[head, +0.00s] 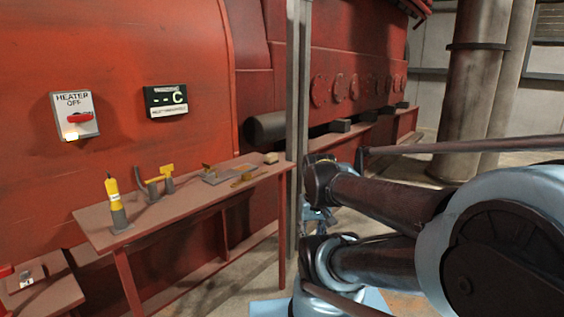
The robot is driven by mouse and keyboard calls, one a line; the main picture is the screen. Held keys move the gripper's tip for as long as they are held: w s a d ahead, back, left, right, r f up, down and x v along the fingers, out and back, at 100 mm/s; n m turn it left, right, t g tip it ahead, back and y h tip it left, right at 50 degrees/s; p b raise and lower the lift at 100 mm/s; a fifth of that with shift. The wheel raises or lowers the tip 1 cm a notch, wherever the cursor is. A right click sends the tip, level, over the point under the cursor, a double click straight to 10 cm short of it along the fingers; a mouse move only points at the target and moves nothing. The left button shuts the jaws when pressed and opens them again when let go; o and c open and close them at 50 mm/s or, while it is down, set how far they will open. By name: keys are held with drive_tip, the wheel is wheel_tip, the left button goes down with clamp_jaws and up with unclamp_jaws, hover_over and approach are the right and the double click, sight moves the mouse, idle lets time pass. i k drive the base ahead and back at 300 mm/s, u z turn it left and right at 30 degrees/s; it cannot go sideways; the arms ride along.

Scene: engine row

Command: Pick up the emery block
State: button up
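A small tan block (271,158), which looks like the emery block, lies at the right end of the red-brown bench (156,218), close to its back edge. It is small in the head view and its surface detail cannot be made out. Nothing touches the block.
On the bench are a yellow-and-grey tool (115,203), a yellow-headed tool (160,177), a grey plate (216,174) and a brass-coloured piece (243,180). A grey post (298,110) stands by the bench's right end. The red engine wall (130,50) rises behind.

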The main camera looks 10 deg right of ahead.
sight(273, 157)
drive_tip(key=z, duration=2.55)
drive_tip(key=k, duration=0.95)
drive_tip(key=u, duration=2.2)
drive_tip(key=i, duration=0.9)
